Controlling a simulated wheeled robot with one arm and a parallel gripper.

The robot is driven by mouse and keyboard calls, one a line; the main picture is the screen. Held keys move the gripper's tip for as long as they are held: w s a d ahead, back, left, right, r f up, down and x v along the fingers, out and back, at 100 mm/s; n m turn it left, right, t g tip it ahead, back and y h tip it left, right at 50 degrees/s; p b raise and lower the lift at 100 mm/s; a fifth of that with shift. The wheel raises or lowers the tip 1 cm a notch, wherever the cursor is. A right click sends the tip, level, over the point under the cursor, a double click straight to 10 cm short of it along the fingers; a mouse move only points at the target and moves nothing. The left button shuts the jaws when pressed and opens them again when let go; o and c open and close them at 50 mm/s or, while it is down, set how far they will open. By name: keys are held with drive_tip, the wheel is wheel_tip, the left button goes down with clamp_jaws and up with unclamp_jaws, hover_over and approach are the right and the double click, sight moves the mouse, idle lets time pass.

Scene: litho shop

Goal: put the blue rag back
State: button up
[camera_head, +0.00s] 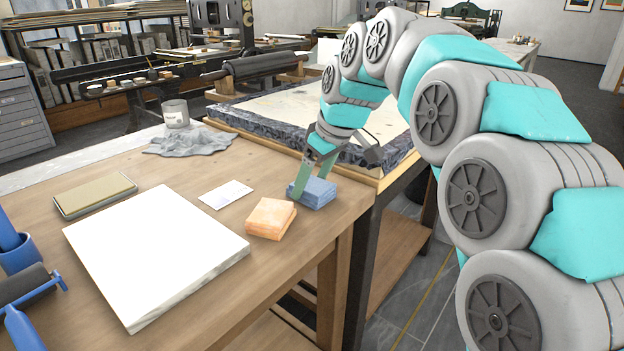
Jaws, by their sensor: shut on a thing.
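The blue rag (318,192) is a folded blue stack near the right edge of the wooden table (190,172). My gripper (312,184) reaches down to it from above and is shut on it. One finger shows against the rag's left side; the arm's end partly covers the rest. I cannot tell whether the rag rests on the table or is slightly lifted. A folded orange rag (270,218) lies just in front and to the left, close beside the blue one.
A white paper stack (155,255), a card (226,194), a flat olive-topped box (95,195), a grey cloth (190,140) and a metal can (175,113) are on the table. Blue rollers (20,285) are at the left. A stone slab (285,112) lies behind.

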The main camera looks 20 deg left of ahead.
drive_tip(key=shift+f, duration=0.15)
drive_tip(key=o, duration=1.1)
drive_tip(key=shift+o, duration=0.2)
drive_tip(key=v, duration=1.2)
drive_tip(key=shift+s+d, duration=0.1)
drive_tip(key=s+d+f+m+g+h, duration=0.25)
drive_tip(key=s+d+f+m, duration=0.75)
drive_tip(key=s+d+f, duration=1.15)
drive_tip(key=s+d+f+m, duration=0.1)
drive_tip(key=s+d+f, duration=0.2)
drive_tip(key=s, duration=0.2)
drive_tip(key=s+d+f+m+h, duration=0.1)
drive_tip(key=s+d+f+m, duration=0.1)
drive_tip(key=s+d+f, duration=0.2)
drive_tip(key=shift+s+f+m+g, duration=0.25)
drive_tip(key=shift+s+g, duration=0.2)
drive_tip(key=shift+s, duration=0.55)
drive_tip(key=shift+h, duration=0.25)
